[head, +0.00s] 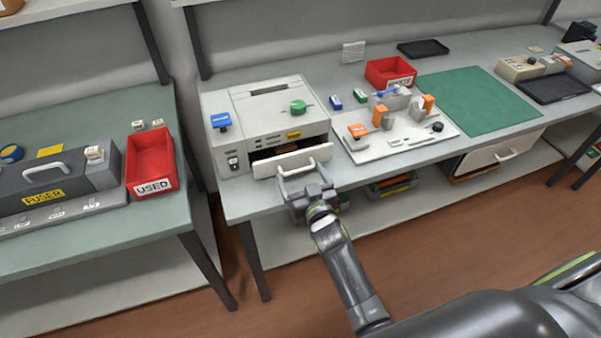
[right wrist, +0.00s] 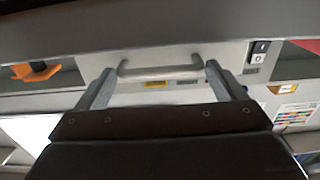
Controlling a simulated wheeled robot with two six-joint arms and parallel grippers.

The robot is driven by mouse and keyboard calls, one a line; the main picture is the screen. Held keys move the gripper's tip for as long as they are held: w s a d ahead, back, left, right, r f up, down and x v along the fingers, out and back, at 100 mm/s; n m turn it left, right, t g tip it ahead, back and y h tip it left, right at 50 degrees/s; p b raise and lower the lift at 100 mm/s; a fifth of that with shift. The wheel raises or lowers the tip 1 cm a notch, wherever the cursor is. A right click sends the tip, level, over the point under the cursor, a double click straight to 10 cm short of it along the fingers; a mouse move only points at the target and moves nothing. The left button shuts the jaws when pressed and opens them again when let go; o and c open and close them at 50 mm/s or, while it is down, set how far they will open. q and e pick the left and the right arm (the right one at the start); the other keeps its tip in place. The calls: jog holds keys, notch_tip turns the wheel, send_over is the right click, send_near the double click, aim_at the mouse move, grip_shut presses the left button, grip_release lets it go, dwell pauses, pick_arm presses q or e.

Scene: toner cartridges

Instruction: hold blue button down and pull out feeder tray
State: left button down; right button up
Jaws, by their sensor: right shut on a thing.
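The grey-white printer (head: 266,112) stands on the left part of the long bench. Its blue button (head: 221,121) is on the top left corner, with nothing touching it. The feeder tray (head: 291,160) is at the front of the printer, with a dark gap above its light front panel. My right gripper (head: 303,176) is at the tray's handle. In the right wrist view the handle (right wrist: 160,73) lies crosswise between the fingers of the right gripper (right wrist: 158,80), one finger at each end. My left gripper is not in view.
A green round knob (head: 298,106) sits on the printer top. Right of it are a white board (head: 400,138) with orange-handled parts, a red bin (head: 390,74) and a green mat (head: 478,101). A red USED bin (head: 150,165) stands on the separate left bench. Floor before the bench is clear.

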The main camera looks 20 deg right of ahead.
jog(key=s+p, duration=0.3)
jog(key=s, duration=0.4)
jog(key=shift+d, duration=0.15)
jog(key=o, duration=0.9)
jog(key=shift+o, duration=1.1)
jog(key=shift+d, duration=0.2)
jog(key=shift+s, duration=0.1)
